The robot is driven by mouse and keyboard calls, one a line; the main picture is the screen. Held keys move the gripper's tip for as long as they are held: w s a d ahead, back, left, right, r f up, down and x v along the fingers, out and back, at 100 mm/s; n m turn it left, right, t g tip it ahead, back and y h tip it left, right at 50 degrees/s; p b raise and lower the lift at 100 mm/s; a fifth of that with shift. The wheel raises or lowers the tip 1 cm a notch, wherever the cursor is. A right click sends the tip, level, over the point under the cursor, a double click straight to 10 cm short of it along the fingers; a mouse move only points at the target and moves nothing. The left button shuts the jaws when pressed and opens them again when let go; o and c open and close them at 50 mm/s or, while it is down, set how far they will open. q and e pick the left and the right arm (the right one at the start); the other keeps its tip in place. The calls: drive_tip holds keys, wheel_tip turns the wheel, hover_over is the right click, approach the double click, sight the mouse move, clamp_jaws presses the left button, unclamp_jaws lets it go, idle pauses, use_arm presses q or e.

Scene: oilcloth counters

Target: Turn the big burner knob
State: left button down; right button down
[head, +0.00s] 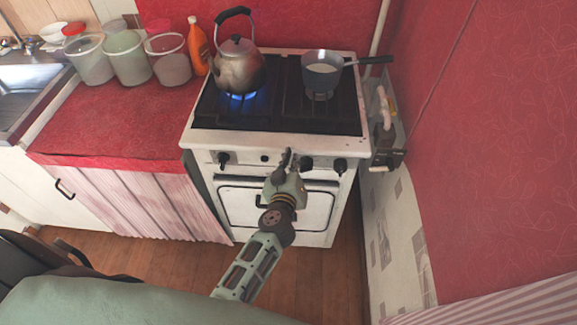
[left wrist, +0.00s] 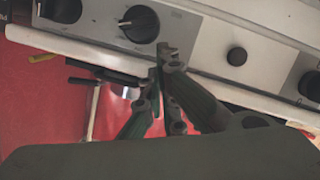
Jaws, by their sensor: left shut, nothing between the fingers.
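The white stove (head: 245,141) has a front panel with several dark knobs. In the head view a knob (head: 223,158) is at the left, a small round button (head: 264,157) is left of the gripper, and two knobs (head: 306,163) (head: 340,166) are at the right. No readable label shows which is the big burner knob. My left gripper (head: 287,155) is shut and empty at the panel, between the button and the nearer right knob. In the left wrist view its fingertips (left wrist: 166,55) are beside that knob (left wrist: 138,24); contact cannot be told. My right gripper is not in view.
A kettle (head: 238,68) stands over a lit blue flame (head: 241,96). A saucepan (head: 322,74) stands at the back right, its handle toward the wall. A red counter (head: 125,120) with buckets and an orange bottle (head: 197,46) is left.

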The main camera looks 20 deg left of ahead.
use_arm(q)
drive_tip(key=shift+w+d+f, duration=0.1)
drive_tip(key=shift+d+f, duration=0.2)
drive_tip(key=shift+f, duration=0.3)
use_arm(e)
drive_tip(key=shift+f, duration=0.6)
use_arm(q)
drive_tip(key=shift+a+f+n+h+b, duration=0.2)
drive_tip(key=shift+f+n+h+b, duration=0.05)
drive_tip(key=shift+f+n, duration=0.35)
drive_tip(key=shift+a+f+n+h+b, duration=0.25)
drive_tip(key=shift+f+n, duration=0.2)
drive_tip(key=shift+n, duration=0.15)
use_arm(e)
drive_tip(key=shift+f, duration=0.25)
